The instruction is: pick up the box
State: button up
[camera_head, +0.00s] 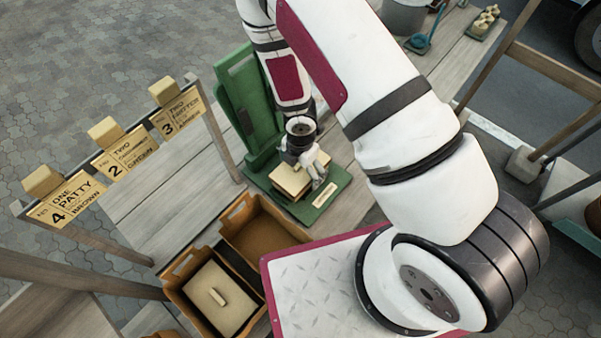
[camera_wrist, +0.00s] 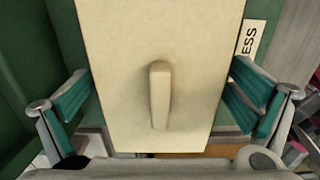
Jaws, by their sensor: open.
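A cream box (camera_head: 287,184) lies on the base of a green press-like stand (camera_head: 331,187). In the wrist view the box (camera_wrist: 115,60) fills the middle, with a raised cream handle bar (camera_wrist: 160,98) on its top face. My gripper (camera_head: 306,172) is right above the box, pointing down. In the wrist view its teal-padded fingers stand wide apart, one on the left of the box and one on the right. My gripper is open and holds nothing. It hides part of the box in the head view.
The stand's tall green back plate (camera_head: 240,95) rises behind my gripper. A brown two-part crate (camera_head: 215,247) sits in front; its left part holds a similar cream block (camera_head: 213,298) with a handle. Signs on posts, such as the "3" sign (camera_head: 177,117), stand at left.

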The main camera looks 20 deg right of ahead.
jog(key=c, duration=1.2)
jog(key=shift+c, duration=0.2)
jog(key=shift+r, duration=0.1)
notch_tip(320, 180, up, 8)
jog(key=b, duration=0.2)
jog(key=shift+b, duration=0.4)
jog(key=shift+r, duration=0.9)
